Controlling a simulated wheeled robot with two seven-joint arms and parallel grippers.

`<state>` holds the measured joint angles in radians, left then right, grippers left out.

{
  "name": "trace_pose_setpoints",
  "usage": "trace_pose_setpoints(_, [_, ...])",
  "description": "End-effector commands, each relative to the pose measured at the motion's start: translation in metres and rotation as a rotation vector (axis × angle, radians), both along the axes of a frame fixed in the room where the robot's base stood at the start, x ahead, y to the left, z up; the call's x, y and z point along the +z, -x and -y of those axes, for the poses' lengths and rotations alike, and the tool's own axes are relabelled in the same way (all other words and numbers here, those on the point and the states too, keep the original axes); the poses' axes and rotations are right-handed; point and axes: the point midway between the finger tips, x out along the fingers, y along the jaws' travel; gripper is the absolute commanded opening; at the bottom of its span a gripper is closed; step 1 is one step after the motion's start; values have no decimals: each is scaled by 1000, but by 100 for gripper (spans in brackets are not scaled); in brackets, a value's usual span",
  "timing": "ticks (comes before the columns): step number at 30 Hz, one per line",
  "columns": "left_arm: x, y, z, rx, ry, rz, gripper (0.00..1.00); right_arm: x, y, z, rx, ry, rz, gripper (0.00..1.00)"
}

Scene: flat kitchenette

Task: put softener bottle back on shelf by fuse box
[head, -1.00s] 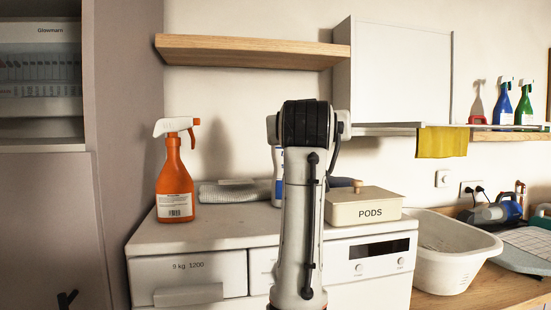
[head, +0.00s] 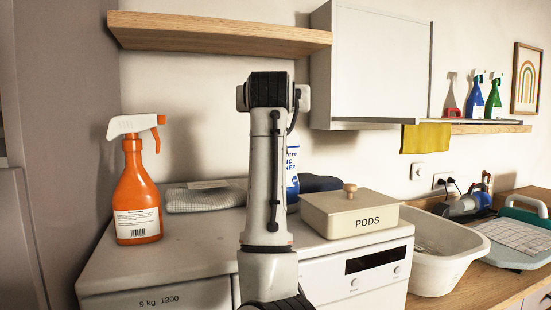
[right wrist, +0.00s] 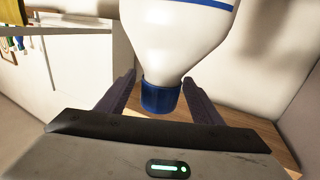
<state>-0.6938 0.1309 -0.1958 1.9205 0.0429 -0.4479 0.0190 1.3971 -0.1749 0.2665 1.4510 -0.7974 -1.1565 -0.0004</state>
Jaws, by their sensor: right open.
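The softener bottle (head: 292,170) is white with blue lettering. It stands on the washing machine top (head: 190,248), partly hidden behind my right arm in the head view. In the right wrist view, which looks upside down, the white bottle (right wrist: 180,40) with its blue cap (right wrist: 160,97) is close up. My right gripper (right wrist: 160,80) is open, with a finger on each side of the cap end; I cannot tell whether they touch. The head view hides this gripper. A wooden wall shelf (head: 220,35) is bare above. The fuse box and left gripper are out of view.
An orange spray bottle (head: 138,195) stands left on the machine. A folded grey cloth (head: 205,198) lies behind. A PODS box (head: 348,212) is right of the softener bottle. A white wall cabinet (head: 370,65) adjoins the shelf. A white basin (head: 440,265) sits farther right.

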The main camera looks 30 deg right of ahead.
Motion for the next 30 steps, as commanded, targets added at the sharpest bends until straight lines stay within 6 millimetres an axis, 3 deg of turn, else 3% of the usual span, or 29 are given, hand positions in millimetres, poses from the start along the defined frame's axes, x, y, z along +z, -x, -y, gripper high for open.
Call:
trace_pose_setpoints(4, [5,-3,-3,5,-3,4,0,1,-13,11,-2,1,-1,60])
trace_pose_setpoints(12, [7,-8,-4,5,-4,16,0,0,-15,12,0,1,1,60])
trace_pose_setpoints(23, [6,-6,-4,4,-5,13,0,0,-15,11,0,1,1,0])
trace_pose_setpoints(30, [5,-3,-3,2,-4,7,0,6,-13,11,0,5,12,0])
